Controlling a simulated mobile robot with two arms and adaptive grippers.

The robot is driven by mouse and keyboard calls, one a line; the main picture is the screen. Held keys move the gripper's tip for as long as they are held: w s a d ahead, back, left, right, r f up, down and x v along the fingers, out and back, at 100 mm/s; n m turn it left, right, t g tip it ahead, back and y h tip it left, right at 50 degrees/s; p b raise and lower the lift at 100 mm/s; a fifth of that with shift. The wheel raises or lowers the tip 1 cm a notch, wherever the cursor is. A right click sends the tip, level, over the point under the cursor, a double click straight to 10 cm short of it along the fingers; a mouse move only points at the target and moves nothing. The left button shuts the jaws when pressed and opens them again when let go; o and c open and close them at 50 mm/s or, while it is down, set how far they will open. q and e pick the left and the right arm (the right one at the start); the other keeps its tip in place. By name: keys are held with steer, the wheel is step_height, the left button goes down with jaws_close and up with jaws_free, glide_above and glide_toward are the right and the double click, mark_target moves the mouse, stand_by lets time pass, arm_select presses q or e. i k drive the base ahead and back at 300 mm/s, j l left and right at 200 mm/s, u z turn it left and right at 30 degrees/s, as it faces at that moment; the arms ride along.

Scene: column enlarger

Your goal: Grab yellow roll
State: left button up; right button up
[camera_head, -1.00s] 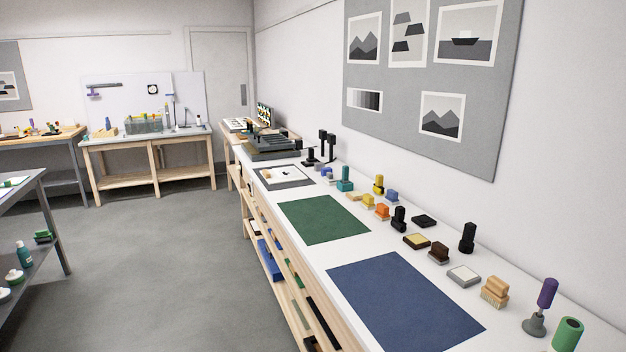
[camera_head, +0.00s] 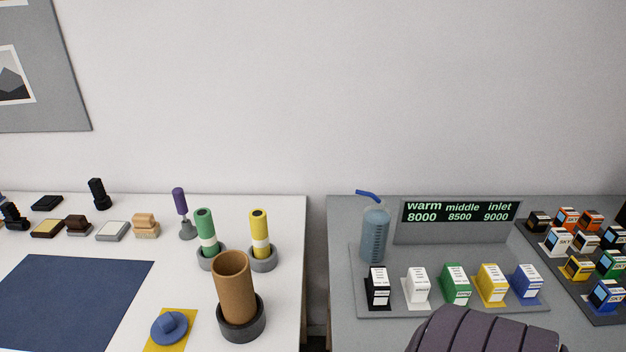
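The yellow roll (camera_head: 259,227) stands upright in a round grey holder (camera_head: 263,263) near the right end of the white table. It has a pale band round its middle and a dark top end. A green roll (camera_head: 204,224) stands in a like holder just to its left. A wider brown tube (camera_head: 233,285) stands in a dark holder in front of both and does not cover the yellow roll. Neither of my grippers shows in the view.
A blue round-knobbed item (camera_head: 170,327) lies on a yellow sheet at the table front. A purple-handled tool (camera_head: 182,208) stands left of the rolls. A gap separates the white table from the grey table (camera_head: 342,214), which bears a bottle (camera_head: 375,235), several boxes and a sign (camera_head: 458,219).

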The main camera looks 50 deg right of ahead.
mark_target(257, 217)
steer(key=z, duration=1.25)
steer(key=j+z, duration=0.25)
steer(key=i+j+z, duration=0.1)
steer(key=j+z, duration=0.15)
steer(key=j, duration=0.25)
